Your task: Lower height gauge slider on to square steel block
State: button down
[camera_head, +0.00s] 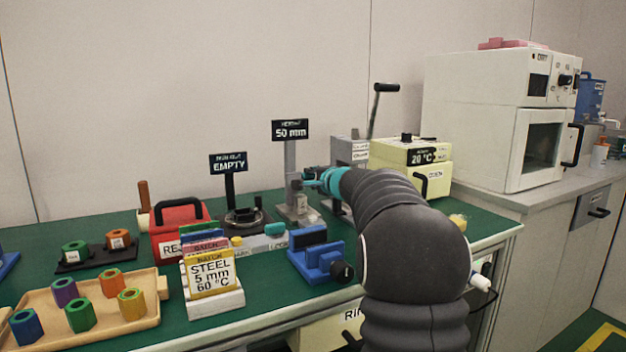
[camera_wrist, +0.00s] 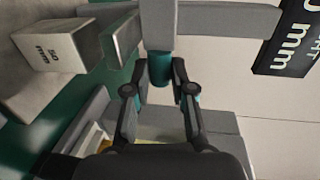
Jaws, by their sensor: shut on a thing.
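The height gauge stands on the green bench, its grey column (camera_head: 290,165) upright under a sign reading 50 mm. My gripper (camera_head: 318,180) reaches the gauge from the right at mid-column height. In the wrist view my gripper (camera_wrist: 161,82) is shut on the teal grip of the height gauge slider (camera_wrist: 160,68). A grey plate-like jaw (camera_wrist: 121,38) of the slider shows left of the grip. In the head view the block (camera_head: 301,204) is small at the gauge's foot.
A blue vise (camera_head: 318,262) and a batch card holder (camera_head: 213,290) stand in front. A black stand with an EMPTY sign (camera_head: 229,163) and a red case (camera_head: 180,228) are left. A grey lever press (camera_head: 350,152) and a yellow box (camera_head: 410,155) stand close behind and right.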

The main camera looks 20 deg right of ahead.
jog(key=shift+f+b, duration=0.45)
jog(key=shift+f, duration=0.35)
jog(key=shift+r, duration=0.1)
jog(key=c, duration=1)
grip_release()
jog(key=shift+o, duration=0.2)
jog(key=s+r, duration=0.2)
jog(key=s, duration=1)
jog(key=shift+d, duration=0.15)
jog(key=shift+w, duration=0.1)
